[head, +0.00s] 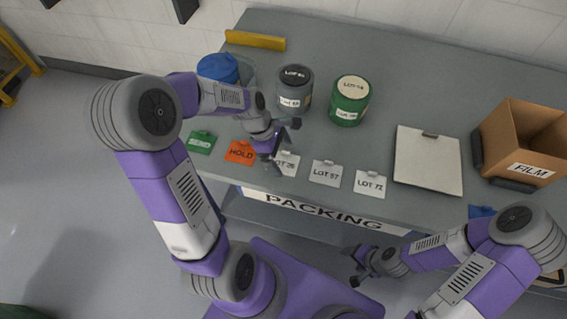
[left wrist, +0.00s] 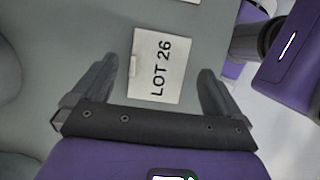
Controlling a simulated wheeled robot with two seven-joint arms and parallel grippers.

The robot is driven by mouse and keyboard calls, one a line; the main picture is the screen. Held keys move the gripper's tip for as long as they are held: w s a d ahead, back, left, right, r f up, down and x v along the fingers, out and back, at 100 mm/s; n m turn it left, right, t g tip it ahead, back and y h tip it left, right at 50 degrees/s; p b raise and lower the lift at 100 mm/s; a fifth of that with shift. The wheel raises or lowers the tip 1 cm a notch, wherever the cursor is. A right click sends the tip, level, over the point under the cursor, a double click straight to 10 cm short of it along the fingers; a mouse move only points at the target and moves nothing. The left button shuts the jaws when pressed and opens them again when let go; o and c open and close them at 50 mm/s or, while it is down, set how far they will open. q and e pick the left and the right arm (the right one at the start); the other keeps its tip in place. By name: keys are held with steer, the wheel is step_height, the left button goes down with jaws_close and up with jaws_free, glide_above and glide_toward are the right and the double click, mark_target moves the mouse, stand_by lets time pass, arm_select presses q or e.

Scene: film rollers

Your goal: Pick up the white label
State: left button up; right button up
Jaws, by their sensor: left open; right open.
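A white label reading LOT 26 (head: 288,166) lies on the packing table, partly hidden by my left gripper in the head view. My left gripper (head: 281,146) is open above it. In the left wrist view the LOT 26 label (left wrist: 157,82) lies flat between the open fingers of my left gripper (left wrist: 156,70), with nothing held. Two more white labels, LOT 57 (head: 325,173) and LOT 72 (head: 370,184), lie to its right. My right gripper (head: 354,268) is open and empty, low in front of the table.
An orange HOLD tag (head: 240,153) and a green SEND tag (head: 201,143) lie left. A grey can (head: 294,91), a green can (head: 349,103) and a blue roll (head: 217,68) stand behind. A white board (head: 428,162) and cardboard FILM box (head: 503,139) are right.

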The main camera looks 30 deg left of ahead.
arm_select(q)
steer(key=shift+w+d+f, duration=0.1)
steer(key=shift+d+f, duration=0.15)
steer(key=shift+f, duration=0.4)
steer(key=shift+c, duration=0.3)
steer(key=c, duration=0.7)
steer(key=shift+r, duration=0.1)
